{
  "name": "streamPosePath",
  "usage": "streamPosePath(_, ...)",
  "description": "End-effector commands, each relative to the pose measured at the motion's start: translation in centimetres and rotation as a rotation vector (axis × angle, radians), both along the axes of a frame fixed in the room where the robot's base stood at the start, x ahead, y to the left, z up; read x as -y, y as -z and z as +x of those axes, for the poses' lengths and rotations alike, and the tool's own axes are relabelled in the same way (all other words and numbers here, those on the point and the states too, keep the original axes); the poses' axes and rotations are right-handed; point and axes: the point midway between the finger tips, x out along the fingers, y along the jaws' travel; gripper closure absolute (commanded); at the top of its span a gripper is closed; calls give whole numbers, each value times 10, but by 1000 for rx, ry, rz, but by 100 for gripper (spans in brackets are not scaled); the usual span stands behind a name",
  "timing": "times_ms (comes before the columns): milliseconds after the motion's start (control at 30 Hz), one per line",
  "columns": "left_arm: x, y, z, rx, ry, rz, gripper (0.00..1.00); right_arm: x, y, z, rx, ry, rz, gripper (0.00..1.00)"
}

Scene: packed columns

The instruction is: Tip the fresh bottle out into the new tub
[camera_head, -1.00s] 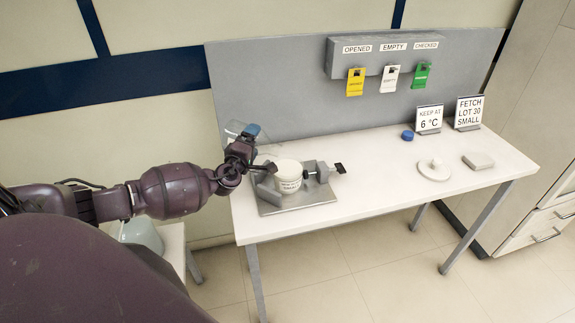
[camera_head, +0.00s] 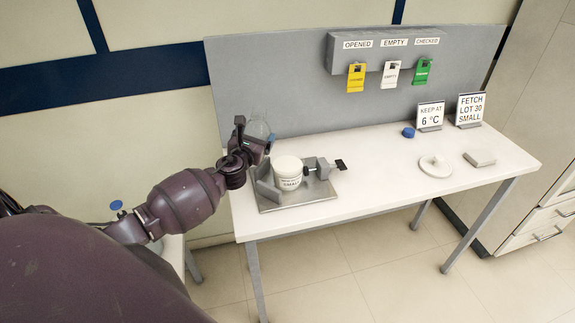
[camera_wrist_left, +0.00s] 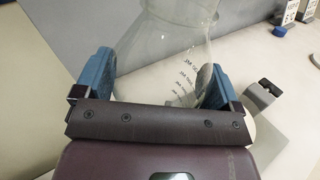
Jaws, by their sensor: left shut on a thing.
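My left gripper (camera_head: 262,140) is shut on a clear glass bottle (camera_head: 257,124) above the back left of the table. In the left wrist view the bottle (camera_wrist_left: 165,60) sits between the blue finger pads and has dark graduation marks; I see no liquid in it. It looks roughly upright in the head view, partly hidden by the gripper. A white tub (camera_head: 288,168) with a printed label stands in a metal clamp stand (camera_head: 305,197), just right of and in front of the gripper. My right gripper is not in view.
A blue cap (camera_head: 408,132), a round white lid with a knob (camera_head: 435,168) and a grey block (camera_head: 479,158) lie on the right of the table (camera_head: 380,190). Tags hang from a rack (camera_head: 395,55) on the back panel. Another blue cap (camera_head: 116,205) shows at left.

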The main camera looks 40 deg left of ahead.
Motion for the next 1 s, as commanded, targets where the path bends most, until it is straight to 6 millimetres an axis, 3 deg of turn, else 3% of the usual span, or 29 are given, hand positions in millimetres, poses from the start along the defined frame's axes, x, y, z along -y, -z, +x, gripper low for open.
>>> streamPosePath(300,-2,-6,1,7,1,-12,53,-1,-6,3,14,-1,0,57)
streamPosePath(633,-2,-31,1,5,1,-11,53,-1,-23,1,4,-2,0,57)
streamPosePath(1000,-2,-53,1,6,2,-10,53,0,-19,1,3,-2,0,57)
